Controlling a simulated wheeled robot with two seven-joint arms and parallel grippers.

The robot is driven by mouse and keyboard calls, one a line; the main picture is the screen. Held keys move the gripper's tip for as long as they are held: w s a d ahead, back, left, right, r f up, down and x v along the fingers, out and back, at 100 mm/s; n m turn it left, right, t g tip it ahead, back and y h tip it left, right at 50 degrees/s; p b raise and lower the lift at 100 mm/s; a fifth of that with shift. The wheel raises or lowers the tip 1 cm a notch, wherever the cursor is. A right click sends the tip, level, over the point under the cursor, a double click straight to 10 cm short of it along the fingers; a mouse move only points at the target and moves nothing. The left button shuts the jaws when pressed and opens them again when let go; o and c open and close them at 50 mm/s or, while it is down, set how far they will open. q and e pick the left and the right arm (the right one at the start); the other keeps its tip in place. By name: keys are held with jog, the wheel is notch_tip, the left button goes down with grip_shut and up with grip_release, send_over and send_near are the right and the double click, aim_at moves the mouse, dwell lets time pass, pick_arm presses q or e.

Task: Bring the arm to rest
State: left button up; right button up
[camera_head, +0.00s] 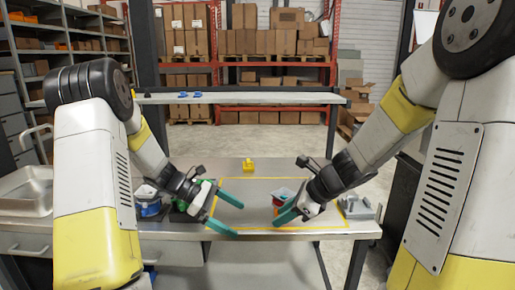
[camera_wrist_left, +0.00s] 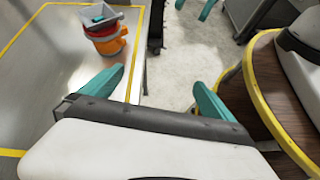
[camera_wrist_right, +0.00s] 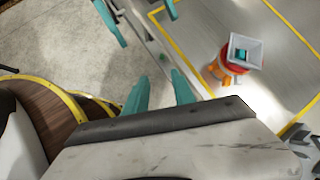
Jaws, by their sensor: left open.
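My left gripper (camera_head: 226,213) is open and empty above the front of the table; its two teal fingers are wide apart in the left wrist view (camera_wrist_left: 157,88). My right gripper (camera_head: 282,213) is to its right, over the front of the table. In the right wrist view its teal fingers (camera_wrist_right: 160,80) stand a narrow gap apart with nothing between them. A red and orange container with a grey square hopper (camera_head: 284,194) stands just behind the right gripper, partly hidden by it. A small teal piece (camera_wrist_right: 241,53) sits inside the hopper.
The metal table (camera_head: 170,232) has a yellow outlined area. A yellow object (camera_head: 249,165) stands at its back. A blue container (camera_head: 149,207) is at left, a grey fixture (camera_head: 357,207) at right. A raised shelf (camera_head: 240,98) spans behind. A metal basin (camera_head: 25,190) is far left.

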pick_arm(q)
jog(key=s+a+r+m+t+y, duration=0.3)
jog(key=s+r+m+y, duration=0.1)
jog(key=s+r+m, duration=0.4)
jog(key=s+a+r+m+t+y, duration=0.3)
jog(key=s+r+m+y, duration=0.2)
jog(key=s, duration=0.8)
notch_tip(320, 180, up, 4)
jog(key=m, duration=0.3)
jog(key=shift+s+a+r+m+t, duration=0.15)
jog(key=shift+s+a+m+t, duration=0.05)
jog(key=shift+a+m+t, duration=0.1)
pick_arm(e)
jog(key=s+d+r+n+t+h, duration=0.1)
jog(key=s+d+r+n+h, duration=0.1)
jog(key=s+r+n, duration=0.4)
jog(key=s+d+r+n+h, duration=0.2)
jog(key=s+d+r+n, duration=0.3)
jog(key=s+n, duration=0.4)
jog(key=r+n, duration=0.1)
jog(key=n, duration=0.6)
jog(key=shift+s+r+n+t+h, duration=0.25)
jog(key=shift+s+n+t+h, duration=0.05)
jog(key=shift+s+n+t, duration=0.1)
